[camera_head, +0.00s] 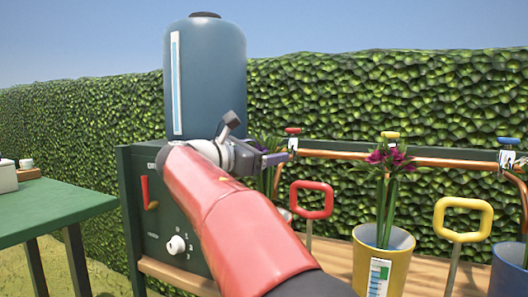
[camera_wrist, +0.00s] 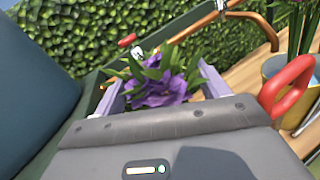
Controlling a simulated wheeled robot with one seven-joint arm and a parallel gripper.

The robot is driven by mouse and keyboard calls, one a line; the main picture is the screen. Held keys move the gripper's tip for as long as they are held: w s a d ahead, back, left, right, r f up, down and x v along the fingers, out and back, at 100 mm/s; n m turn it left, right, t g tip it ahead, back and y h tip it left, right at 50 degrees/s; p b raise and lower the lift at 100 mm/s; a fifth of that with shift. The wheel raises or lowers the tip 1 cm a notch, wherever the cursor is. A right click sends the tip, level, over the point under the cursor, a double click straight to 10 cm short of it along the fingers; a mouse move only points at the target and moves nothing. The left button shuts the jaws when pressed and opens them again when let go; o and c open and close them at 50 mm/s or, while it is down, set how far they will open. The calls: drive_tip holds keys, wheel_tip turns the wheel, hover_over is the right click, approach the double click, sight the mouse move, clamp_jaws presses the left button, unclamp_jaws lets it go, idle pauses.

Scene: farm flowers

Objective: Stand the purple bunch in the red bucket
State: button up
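The purple bunch (camera_wrist: 160,90) has purple blooms and green leaves. In the wrist view it sits between the two pale fingers of my gripper (camera_wrist: 164,88), with visible gaps at both sides. The fingers are spread wide, so my gripper is open around the bunch. No wall of the red bucket shows; my arm covers the area below the bunch. A red loop handle (camera_head: 311,199) stands just right of there.
A yellow bucket (camera_head: 382,262) holds magenta flowers (camera_head: 388,158) beside a yellow loop handle (camera_head: 463,220). A blue bucket (camera_head: 508,275) is at far right. A copper pipe (camera_head: 345,155) with taps runs behind. A green cabinet and blue tank (camera_head: 205,80) stand left.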

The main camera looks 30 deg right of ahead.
drive_tip(key=shift+o, duration=0.7)
drive_tip(key=v, duration=0.8)
drive_tip(key=shift+p, duration=0.3)
drive_tip(key=shift+d, duration=0.1)
drive_tip(key=s+d+f+m+y+p, duration=0.25)
drive_tip(key=s+f+m+y, duration=0.55)
drive_tip(key=s+f, duration=0.55)
drive_tip(key=s+a+f+m+y+p, duration=0.1)
drive_tip(key=s+a+f+m+y, duration=0.3)
drive_tip(key=f, duration=0.3)
drive_tip(key=s+a+f+m+t+y+p, duration=0.1)
drive_tip(key=s+a+f+m+y, duration=0.4)
drive_tip(key=s+f+m, duration=0.1)
drive_tip(key=shift+s+a+f+p, duration=0.4)
drive_tip(key=shift+s+f, duration=0.1)
drive_tip(key=shift+f, duration=0.45)
